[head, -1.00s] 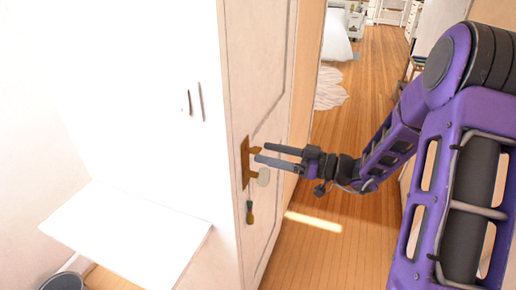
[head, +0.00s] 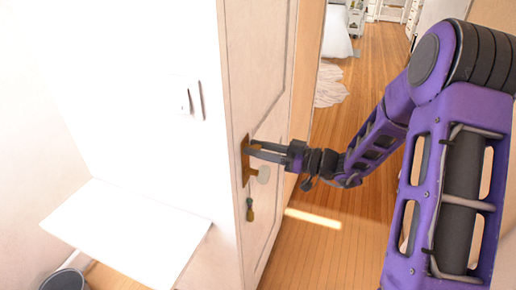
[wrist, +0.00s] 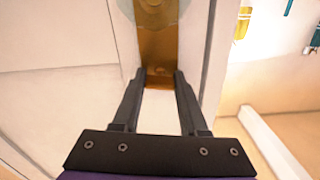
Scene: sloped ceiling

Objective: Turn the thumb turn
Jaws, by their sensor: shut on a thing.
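The thumb turn is a small brass piece at the top of a brass plate (head: 246,165) on the white door (head: 255,70). My gripper (head: 252,148) reaches in from the right in the head view, its fingertips at the plate. In the wrist view the thumb turn (wrist: 159,80) sits between the fingertips of my gripper (wrist: 161,76), which is shut on it. In the head view the fingers mostly hide the thumb turn. A pale round knob (head: 264,174) is just below the fingers; part of it shows at the top of the wrist view (wrist: 155,10).
A key with a hanging tag (head: 250,210) is below the knob. A white shelf (head: 125,230) juts out left of the door, with a grey bin (head: 64,280) below it. Open wood floor (head: 330,235) lies to the right.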

